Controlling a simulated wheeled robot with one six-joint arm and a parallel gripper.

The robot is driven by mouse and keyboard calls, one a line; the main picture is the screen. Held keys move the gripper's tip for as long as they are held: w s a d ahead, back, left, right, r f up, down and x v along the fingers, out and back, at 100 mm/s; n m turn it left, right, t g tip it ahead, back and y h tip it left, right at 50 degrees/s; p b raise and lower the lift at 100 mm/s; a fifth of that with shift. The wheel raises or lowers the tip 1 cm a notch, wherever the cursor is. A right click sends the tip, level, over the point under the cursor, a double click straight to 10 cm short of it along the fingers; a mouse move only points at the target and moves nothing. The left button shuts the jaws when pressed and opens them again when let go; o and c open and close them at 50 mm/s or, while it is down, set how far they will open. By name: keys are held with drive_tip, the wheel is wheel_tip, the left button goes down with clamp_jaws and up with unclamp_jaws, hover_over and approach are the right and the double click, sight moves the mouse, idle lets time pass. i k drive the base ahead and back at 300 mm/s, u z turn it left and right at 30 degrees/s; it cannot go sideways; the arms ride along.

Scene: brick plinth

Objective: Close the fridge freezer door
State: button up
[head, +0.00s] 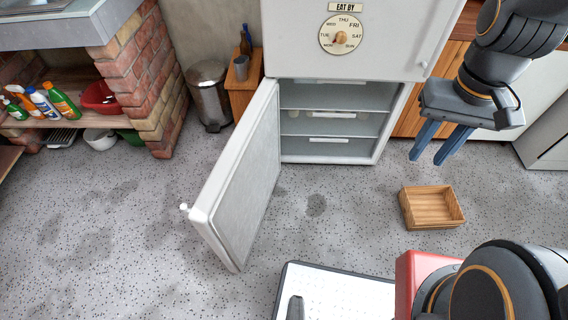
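The white fridge freezer (350,40) stands at the back centre, with its upper door shut. Its lower freezer door (236,180) is wide open, hinged on the left and swung out toward me. A small white knob (185,207) sticks out at the door's free edge. The compartment's shelves (335,123) show and look mostly empty. My gripper (425,158) hangs at the right, pointing down, with its two blue fingers apart and nothing between them. It is to the right of the fridge and well away from the freezer door.
A wooden crate (432,207) lies on the floor below my gripper. A metal bin (211,95) and a small wooden cabinet (243,92) stand behind the door. A brick plinth (148,85) with bottles is at the left. The speckled floor (110,230) left of the door is clear.

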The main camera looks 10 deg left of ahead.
sight(228, 212)
drive_tip(key=z, duration=2.15)
drive_tip(key=k, duration=2.05)
drive_tip(key=u, duration=2.05)
drive_tip(key=k, duration=0.45)
drive_tip(key=u, duration=0.9)
drive_tip(key=i, duration=0.35)
drive_tip(key=z, duration=0.5)
